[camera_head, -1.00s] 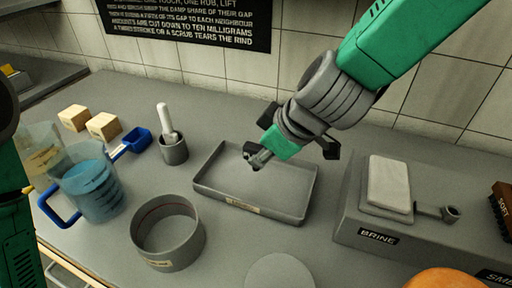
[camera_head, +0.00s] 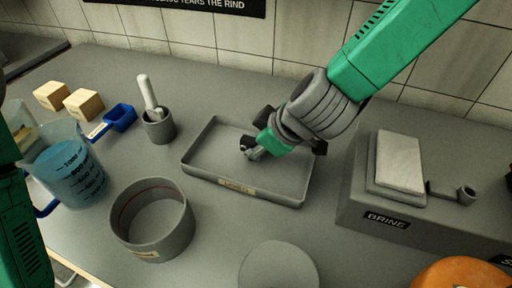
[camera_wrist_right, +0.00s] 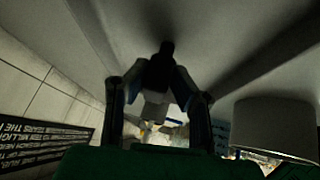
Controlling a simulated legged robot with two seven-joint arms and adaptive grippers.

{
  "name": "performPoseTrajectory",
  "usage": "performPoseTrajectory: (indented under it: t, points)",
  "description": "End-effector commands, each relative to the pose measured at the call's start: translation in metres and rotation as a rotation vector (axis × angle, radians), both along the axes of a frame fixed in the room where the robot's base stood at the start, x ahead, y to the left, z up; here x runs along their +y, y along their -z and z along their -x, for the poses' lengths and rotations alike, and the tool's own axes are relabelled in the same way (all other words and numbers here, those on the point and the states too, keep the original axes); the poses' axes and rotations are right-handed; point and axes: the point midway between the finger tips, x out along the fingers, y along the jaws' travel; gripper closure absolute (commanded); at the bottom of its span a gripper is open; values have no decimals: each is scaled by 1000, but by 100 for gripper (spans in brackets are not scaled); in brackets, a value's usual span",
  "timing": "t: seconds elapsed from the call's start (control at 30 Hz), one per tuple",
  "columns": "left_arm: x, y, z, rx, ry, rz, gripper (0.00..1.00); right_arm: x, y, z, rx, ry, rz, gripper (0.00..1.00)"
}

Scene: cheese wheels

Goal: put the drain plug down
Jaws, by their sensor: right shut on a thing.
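The grey tray (camera_head: 292,197) lies on the counter in the middle of the head view, with a small label on its front wall. My right gripper (camera_head: 254,150) reaches down into the tray's area from the upper right, fingers low over its floor. It is shut on the small grey drain plug (camera_wrist_right: 155,106), which shows dimly between the dark fingers in the right wrist view. I cannot tell whether the plug touches the tray floor. My left arm shows at the left edge of the head view; its gripper is out of view.
A grey ring mould (camera_head: 152,247) and a round grey disc (camera_head: 279,270) lie in front of the tray. A grey cup (camera_head: 159,128) and a blue measuring jug (camera_head: 72,172) stand left. The brine block (camera_head: 362,190) stands right, with an orange wheel (camera_head: 458,275) in front.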

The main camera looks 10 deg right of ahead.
Motion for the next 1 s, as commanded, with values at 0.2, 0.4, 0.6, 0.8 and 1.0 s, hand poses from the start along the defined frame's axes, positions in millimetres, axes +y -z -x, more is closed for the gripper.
performPoseTrajectory:
  t: [0.2,0.4,0.6,0.8,1.0]
  points:
    - [0,0,0,-1,0,0,60,1,0,0,-3,1,1,100]
    - [0,1,0,-1,0,0,60,1,3,0,-2,0,1,63]
    - [0,1,0,-1,0,0,60,1,2,0,-2,0,1,60]
    - [0,-1,0,-1,0,0,60,0,-2,1,-2,0,1,60]
    - [0,-9,0,0,0,0,60,-10,-30,15,-6,0,2,60]
